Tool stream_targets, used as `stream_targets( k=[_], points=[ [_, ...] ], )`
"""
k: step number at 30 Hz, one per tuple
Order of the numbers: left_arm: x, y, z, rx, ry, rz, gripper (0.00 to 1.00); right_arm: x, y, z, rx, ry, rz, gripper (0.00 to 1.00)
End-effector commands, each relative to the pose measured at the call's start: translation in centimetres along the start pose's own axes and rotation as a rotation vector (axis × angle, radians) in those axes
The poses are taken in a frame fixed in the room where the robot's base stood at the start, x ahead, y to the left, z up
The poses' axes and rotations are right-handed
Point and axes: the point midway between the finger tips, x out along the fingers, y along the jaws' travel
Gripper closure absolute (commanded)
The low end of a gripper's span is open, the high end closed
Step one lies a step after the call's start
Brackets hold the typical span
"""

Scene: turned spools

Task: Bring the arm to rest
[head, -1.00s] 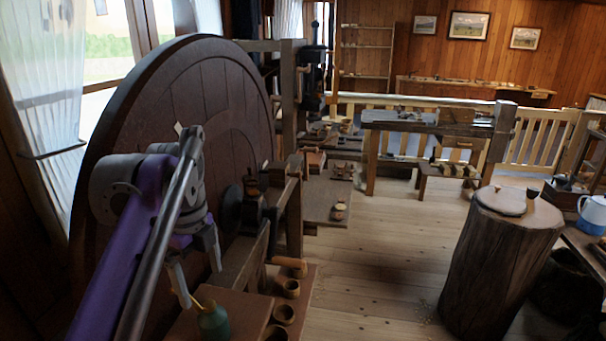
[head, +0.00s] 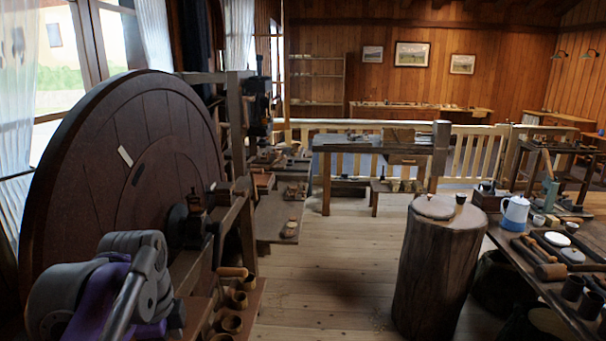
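My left arm (head: 110,290) comes in at the lower left with purple and grey links, low in front of the big wheel. Its grey wrist joint (head: 150,275) is near the bottom edge. The fingers of my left gripper do not show; they are below the picture or hidden behind the arm, so I cannot see whether they hold anything. My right arm and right gripper do not show.
A large dark wooden wheel (head: 85,165) stands close behind the arm. Small wooden cups (head: 237,300) sit on a low bench beside it. A tree-stump block (head: 440,265) and a cluttered table (head: 518,258) stand to the right. The middle floor (head: 320,270) is clear.

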Motion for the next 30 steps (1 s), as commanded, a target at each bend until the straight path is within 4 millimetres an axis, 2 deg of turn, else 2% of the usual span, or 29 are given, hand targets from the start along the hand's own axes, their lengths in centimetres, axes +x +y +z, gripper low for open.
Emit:
stream_targets(
  k=[5, 12, 15, 18, 21, 30],
  points=[
    [5.5, 4.4, -1.1, -0.402, 0.038, -0.102, 0.00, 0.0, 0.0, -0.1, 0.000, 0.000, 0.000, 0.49],
    [14.1, 11.6, -1.9, -0.990, 0.179, -0.209, 0.00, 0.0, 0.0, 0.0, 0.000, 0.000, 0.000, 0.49],
    [16.7, 14.0, -2.0, -1.167, 0.241, -0.226, 0.00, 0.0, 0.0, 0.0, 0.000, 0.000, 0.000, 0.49],
    [18.4, 15.5, -2.0, -1.283, 0.284, -0.232, 0.00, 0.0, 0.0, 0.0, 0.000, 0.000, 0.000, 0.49],
    [19.2, 16.2, -2.0, -1.342, 0.306, -0.233, 0.00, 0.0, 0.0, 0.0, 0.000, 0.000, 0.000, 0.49],
    [19.3, 16.2, -2.0, -1.356, 0.311, -0.233, 0.00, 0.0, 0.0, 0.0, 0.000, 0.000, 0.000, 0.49]
  ],
)
